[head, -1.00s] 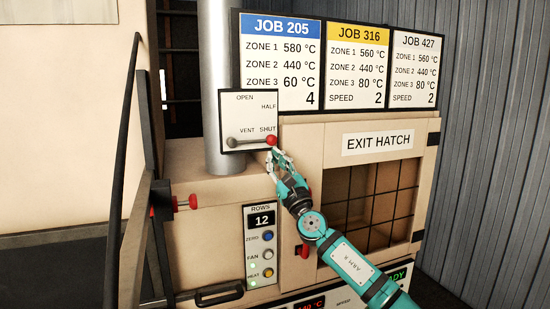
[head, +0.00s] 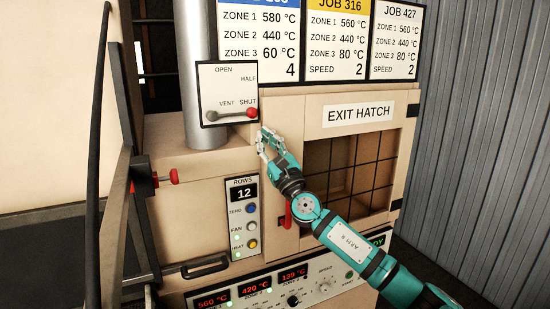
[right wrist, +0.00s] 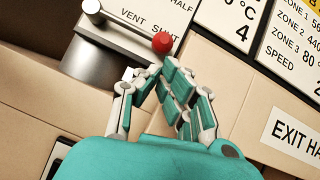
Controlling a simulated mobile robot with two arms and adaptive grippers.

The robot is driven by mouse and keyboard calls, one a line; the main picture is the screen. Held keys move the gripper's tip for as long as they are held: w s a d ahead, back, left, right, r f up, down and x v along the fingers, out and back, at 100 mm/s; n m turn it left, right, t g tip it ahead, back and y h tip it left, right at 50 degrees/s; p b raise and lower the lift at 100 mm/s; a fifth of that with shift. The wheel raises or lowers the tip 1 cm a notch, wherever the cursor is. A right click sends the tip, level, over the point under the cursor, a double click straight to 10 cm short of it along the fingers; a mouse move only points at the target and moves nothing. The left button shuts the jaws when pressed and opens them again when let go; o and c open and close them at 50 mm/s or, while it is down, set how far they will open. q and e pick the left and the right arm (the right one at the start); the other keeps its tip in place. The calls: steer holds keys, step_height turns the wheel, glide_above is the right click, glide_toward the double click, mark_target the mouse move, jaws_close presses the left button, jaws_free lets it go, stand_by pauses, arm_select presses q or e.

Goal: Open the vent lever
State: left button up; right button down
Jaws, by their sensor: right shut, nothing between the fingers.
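The vent lever (head: 231,114) is a grey bar with a red ball knob (head: 251,112) at its right end. It lies nearly level on a white plate (head: 225,82) marked OPEN, HALF and SHUT, with the knob at SHUT. My right gripper (head: 263,137) is shut and empty, just below and right of the knob in the head view. In the right wrist view the red knob (right wrist: 162,42) is just beyond the closed fingertips (right wrist: 157,72); whether they touch it I cannot tell. My left gripper is not in view.
A grey pipe (head: 197,70) rises behind the plate. Job boards (head: 335,40) stand above the exit hatch (head: 358,113). Below are a ROWS panel (head: 243,218), a red handle (head: 288,215) and, to the left, a red knob (head: 173,177). Space in front of the plate looks free.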

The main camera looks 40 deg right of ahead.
steer(key=v, duration=0.7)
steer(key=shift+s, duration=0.25)
steer(key=shift+a+f, duration=0.1)
steer(key=shift+f, duration=0.1)
